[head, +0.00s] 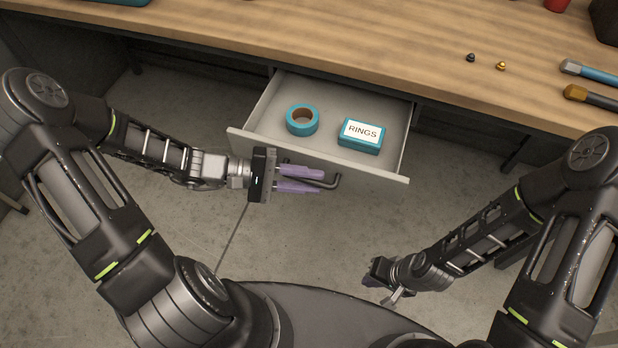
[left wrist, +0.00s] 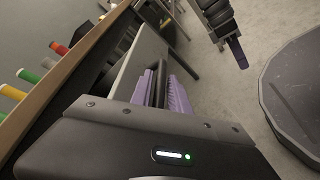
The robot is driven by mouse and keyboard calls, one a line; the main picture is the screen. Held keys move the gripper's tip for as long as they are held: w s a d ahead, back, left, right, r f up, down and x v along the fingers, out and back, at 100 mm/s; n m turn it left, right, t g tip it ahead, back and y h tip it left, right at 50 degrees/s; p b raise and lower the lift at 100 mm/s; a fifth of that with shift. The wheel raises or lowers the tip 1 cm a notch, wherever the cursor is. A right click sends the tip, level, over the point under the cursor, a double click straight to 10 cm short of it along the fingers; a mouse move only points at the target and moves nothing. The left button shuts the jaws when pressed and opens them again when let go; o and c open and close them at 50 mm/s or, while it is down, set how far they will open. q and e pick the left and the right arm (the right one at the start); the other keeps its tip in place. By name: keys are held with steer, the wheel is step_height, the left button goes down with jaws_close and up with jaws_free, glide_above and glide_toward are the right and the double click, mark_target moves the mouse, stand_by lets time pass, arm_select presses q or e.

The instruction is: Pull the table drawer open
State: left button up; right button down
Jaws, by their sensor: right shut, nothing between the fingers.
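The table drawer (head: 352,172) is pulled out from under the wooden bench, showing its pale inside. A dark bar handle (head: 327,184) sits on its front. My left gripper (head: 308,180) is at the handle, with its purple fingers on both sides of the bar. The left wrist view shows the dark handle (left wrist: 160,82) closely between the fingers (left wrist: 163,88), so it looks shut on it. The handle is partly hidden by the fingers. My right gripper (head: 380,285) is shut and empty, low over the floor, away from the drawer.
A teal tape roll (head: 290,122) and a teal box labelled RINGS (head: 359,146) lie in the drawer. The wooden bench top (head: 380,40) holds tools at the right, including a blue-handled one (head: 590,72). The floor before the drawer is clear.

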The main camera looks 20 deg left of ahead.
arm_select(q)
steer(key=shift+a, duration=0.1)
steer(key=v, duration=0.7)
steer(key=shift+s+a+r, duration=0.1)
steer(key=shift+a, duration=0.2)
